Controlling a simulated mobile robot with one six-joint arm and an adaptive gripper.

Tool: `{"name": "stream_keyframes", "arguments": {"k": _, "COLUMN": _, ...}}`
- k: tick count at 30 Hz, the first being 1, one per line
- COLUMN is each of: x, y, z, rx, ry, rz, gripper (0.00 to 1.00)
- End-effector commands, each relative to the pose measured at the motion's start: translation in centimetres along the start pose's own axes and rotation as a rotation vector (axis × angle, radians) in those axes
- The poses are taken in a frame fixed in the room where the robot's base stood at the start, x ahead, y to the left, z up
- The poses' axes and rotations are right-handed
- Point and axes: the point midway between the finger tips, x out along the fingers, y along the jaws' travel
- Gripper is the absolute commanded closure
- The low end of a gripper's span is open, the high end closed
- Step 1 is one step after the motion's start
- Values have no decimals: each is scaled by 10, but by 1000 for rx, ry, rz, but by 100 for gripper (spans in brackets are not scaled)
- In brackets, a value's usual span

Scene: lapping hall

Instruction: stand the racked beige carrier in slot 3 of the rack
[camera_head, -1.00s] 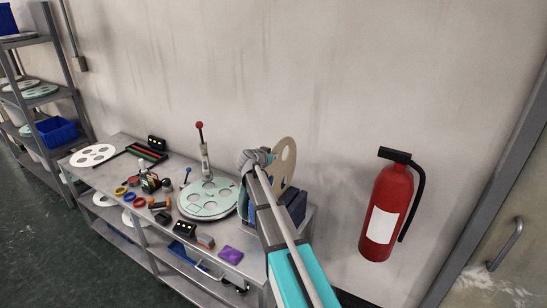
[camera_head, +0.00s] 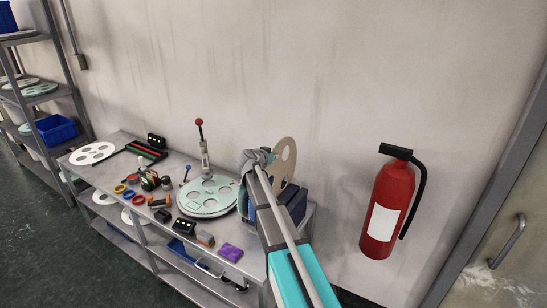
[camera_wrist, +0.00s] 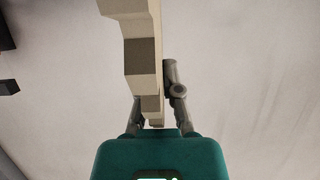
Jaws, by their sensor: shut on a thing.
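The beige carrier (camera_head: 287,152), a flat disc with round holes, stands upright above the dark blue rack (camera_head: 294,203) at the right end of the bench. In the wrist view the carrier (camera_wrist: 143,60) shows edge-on between the fingers. My gripper (camera_wrist: 153,112) is shut on its edge. In the head view my gripper (camera_head: 258,160) is at the left side of the carrier, and my arm hides part of the carrier and much of the rack. I cannot tell which slot the carrier is over or whether its lower edge is inside one.
A round lapping plate with a pale green carrier (camera_head: 208,197) and a red-knobbed post (camera_head: 200,140) stand left of the rack. Small tools and a purple pad (camera_head: 230,253) lie on the bench. A fire extinguisher (camera_head: 386,210) hangs on the wall at right.

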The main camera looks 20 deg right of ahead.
Motion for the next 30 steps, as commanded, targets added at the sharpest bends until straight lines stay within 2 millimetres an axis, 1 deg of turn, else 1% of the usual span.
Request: {"name": "stream_keyframes", "arguments": {"k": 30, "x": 7, "y": 0, "z": 16, "rx": -1, "ry": 1, "rz": 0, "gripper": 100}}
